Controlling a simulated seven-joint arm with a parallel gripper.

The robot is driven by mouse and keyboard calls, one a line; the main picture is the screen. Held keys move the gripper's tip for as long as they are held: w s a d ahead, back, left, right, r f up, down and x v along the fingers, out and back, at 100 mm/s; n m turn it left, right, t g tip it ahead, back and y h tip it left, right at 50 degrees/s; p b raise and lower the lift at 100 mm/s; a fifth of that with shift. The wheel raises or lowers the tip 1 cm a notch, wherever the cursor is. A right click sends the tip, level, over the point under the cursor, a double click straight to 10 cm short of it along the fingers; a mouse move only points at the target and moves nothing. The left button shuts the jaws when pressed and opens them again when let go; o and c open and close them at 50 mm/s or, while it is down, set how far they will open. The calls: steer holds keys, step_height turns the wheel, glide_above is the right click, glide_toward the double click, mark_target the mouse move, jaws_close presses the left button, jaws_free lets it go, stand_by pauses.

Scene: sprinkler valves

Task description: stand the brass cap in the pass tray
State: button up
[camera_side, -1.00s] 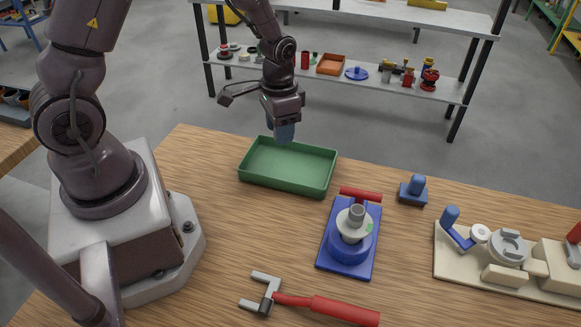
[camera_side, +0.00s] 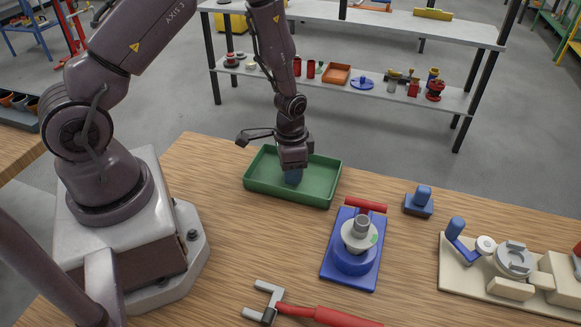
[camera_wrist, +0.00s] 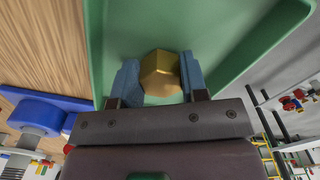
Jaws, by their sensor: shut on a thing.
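The brass cap (camera_wrist: 160,74) shows in the wrist view as a gold, faceted piece between the two blue fingers of my gripper (camera_wrist: 158,80). The gripper is shut on it. In the side view my gripper (camera_side: 293,177) reaches down inside the green pass tray (camera_side: 262,182), and the cap is hidden there. The tray's green floor and wall (camera_wrist: 230,30) fill much of the wrist view around the cap. Whether the cap touches the tray floor I cannot tell.
A blue fixture (camera_side: 350,262) with a grey pipe stub stands right of the tray. A small blue block (camera_side: 419,202), a red-handled wrench (camera_side: 310,312) and a cream valve fixture (camera_side: 500,278) are on the table (camera_side: 225,235). A shelf (camera_side: 390,95) stands behind.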

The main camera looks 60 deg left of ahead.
steer(key=shift+f, duration=0.2)
steer(key=o, duration=1)
steer(key=shift+r, duration=0.15)
steer(key=s+d+r+n+t, duration=0.1)
steer(key=s+d+r+t, duration=0.1)
steer(key=r, duration=1.1)
steer(key=s+d+r+t, duration=0.1)
steer(key=s+d+r, duration=0.15)
steer(key=r, duration=1.15)
steer(key=shift+s+d+r+n+t, duration=0.4)
steer(key=shift+s+r, duration=0.75)
steer(key=shift+s, duration=0.45)
steer(key=shift+s+d+r+n+t, duration=0.2)
steer(key=shift+s+r+t, duration=0.25)
steer(key=shift+s+r, duration=0.9)
steer(key=shift+s+d+r+n+t, duration=0.35)
steer(key=shift+s+r, duration=0.6)
steer(key=shift+s, duration=0.85)
steer(key=shift+a, duration=0.1)
